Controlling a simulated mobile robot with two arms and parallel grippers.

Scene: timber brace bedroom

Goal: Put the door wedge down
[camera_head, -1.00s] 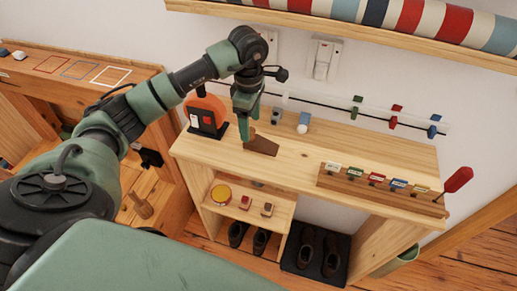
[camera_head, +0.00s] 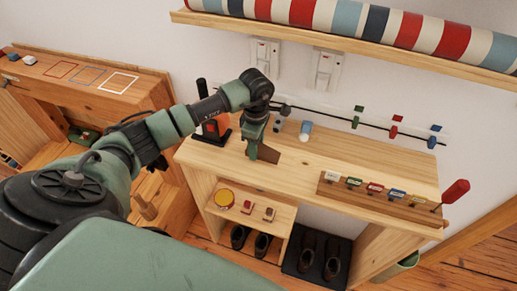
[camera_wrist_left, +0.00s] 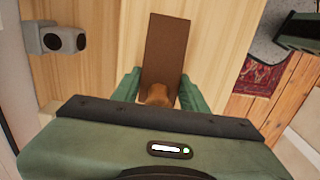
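The door wedge, a flat dark brown piece (camera_head: 268,154), lies on the wooden bench top (camera_head: 345,168). In the left wrist view the wedge (camera_wrist_left: 166,45) shows from above, with a lighter brown knob (camera_wrist_left: 158,95) at its near end. My left gripper (camera_head: 252,151) is low over the bench at the wedge's left end. In the left wrist view its two green fingers (camera_wrist_left: 159,84) stand open on either side of the knob, with a small gap visible on each side.
Behind the wedge stand a grey twin-holed block (camera_wrist_left: 62,38) and a white-and-blue cylinder (camera_head: 305,131). A rack with coloured tags (camera_head: 375,192) lies at the right. Bench top between is clear.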

